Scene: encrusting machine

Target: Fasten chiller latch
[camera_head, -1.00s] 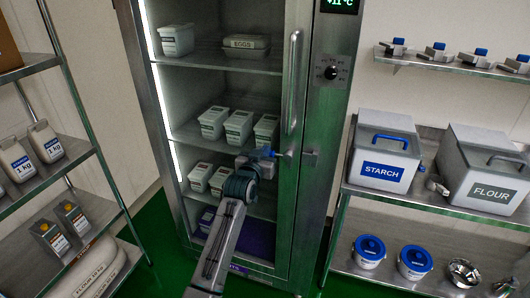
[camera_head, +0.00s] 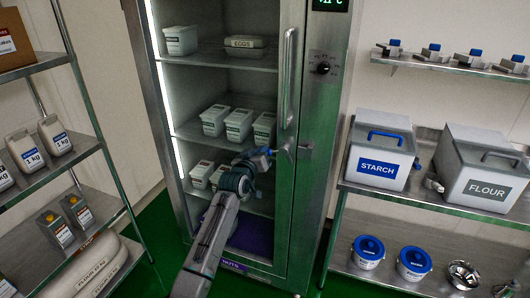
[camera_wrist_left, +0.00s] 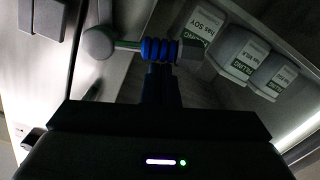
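The chiller (camera_head: 327,160) stands in the middle of the head view, with its framed glass door closed or nearly so. Its latch (camera_head: 287,149) sits on the right door stile, with a keeper block (camera_head: 305,150) beside it on the cabinet frame. The latch lever has a blue grip and points left. In the left wrist view, the round latch hub (camera_wrist_left: 98,42) and the blue ribbed grip (camera_wrist_left: 160,50) show clearly. My left gripper (camera_head: 258,158) is at the grip; its narrow fingers (camera_wrist_left: 160,82) appear shut on it. My right gripper is not in view.
A vertical door handle (camera_head: 288,78) is above the latch. White tubs (camera_head: 238,124) stand inside the chiller. A shelf with starch (camera_head: 379,160) and flour bins (camera_head: 482,170) is at the right. A rack (camera_head: 90,165) stands at the left. Green floor shows between.

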